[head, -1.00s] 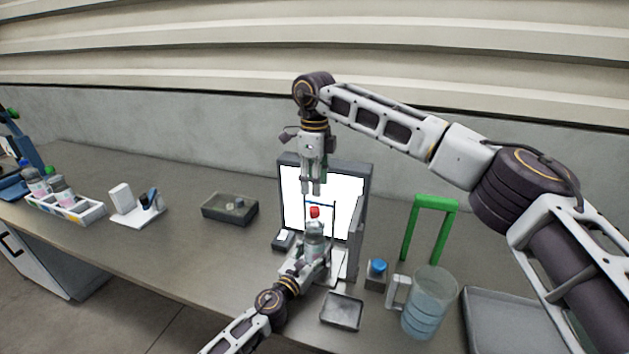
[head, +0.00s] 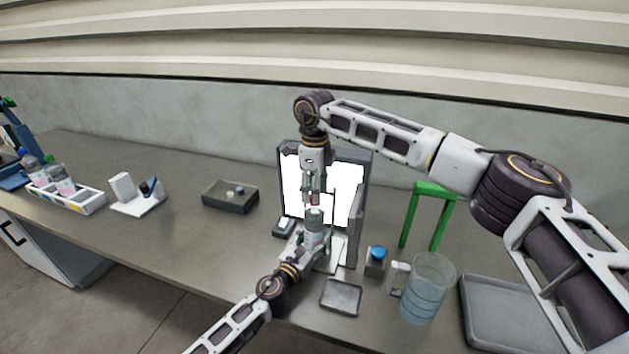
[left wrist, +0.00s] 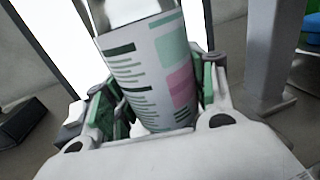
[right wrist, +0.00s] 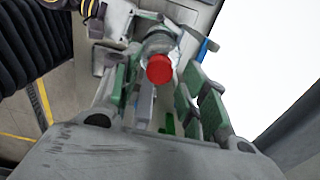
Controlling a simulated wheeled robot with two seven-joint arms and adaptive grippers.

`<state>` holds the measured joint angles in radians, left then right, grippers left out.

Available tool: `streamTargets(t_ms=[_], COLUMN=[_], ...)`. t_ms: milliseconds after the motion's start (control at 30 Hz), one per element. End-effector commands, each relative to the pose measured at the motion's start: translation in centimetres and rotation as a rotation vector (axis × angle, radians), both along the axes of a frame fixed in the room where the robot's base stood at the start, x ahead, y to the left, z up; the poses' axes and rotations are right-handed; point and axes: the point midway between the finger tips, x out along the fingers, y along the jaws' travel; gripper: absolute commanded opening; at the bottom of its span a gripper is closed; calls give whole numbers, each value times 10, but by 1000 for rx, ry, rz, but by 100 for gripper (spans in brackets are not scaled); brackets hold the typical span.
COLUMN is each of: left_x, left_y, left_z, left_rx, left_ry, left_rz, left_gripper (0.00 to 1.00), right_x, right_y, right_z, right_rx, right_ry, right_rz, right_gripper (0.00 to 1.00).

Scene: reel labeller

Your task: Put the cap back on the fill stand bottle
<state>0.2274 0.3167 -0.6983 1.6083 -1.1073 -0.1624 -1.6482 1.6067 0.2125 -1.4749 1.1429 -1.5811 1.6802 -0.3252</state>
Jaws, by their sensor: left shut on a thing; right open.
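The bottle (head: 314,219) stands upright in front of a bright white panel. Its label with green and pink blocks fills the left wrist view (left wrist: 150,75). My left gripper (head: 314,242) is shut on the bottle from the front. A red cap (right wrist: 159,69) is seen at the bottle's neck in the right wrist view, between my right gripper's fingers. My right gripper (head: 312,196) points straight down above the bottle, open, its fingers apart around the cap. In the head view the fingers mostly hide the cap. I cannot tell whether the cap is fully seated.
The framed white panel (head: 346,192) stands close behind. To the right are a blue-capped block (head: 376,264), a jug of liquid (head: 424,298), a green frame (head: 436,188) and a grey tray (head: 470,325). A small dark tray (head: 340,296) lies in front.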

Motion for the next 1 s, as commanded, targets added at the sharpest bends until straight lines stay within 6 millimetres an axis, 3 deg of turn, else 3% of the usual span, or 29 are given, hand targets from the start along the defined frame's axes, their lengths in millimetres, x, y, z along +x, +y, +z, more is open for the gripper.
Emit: streamTargets(t_ms=[200,500,833,1000], left_x=[0,0,0,0], left_y=[0,0,0,0], left_z=[0,0,0,0], left_rx=[0,0,0,0], left_ry=[0,0,0,0], left_rz=[0,0,0,0], left_gripper=[0,0,0,0], right_x=[0,0,0,0], right_y=[0,0,0,0], right_z=[-11,-12,-12,-12], right_rx=[0,0,0,0], right_ry=[1,0,0,-1], right_rz=[0,0,0,-8], right_gripper=[44,44,3,0])
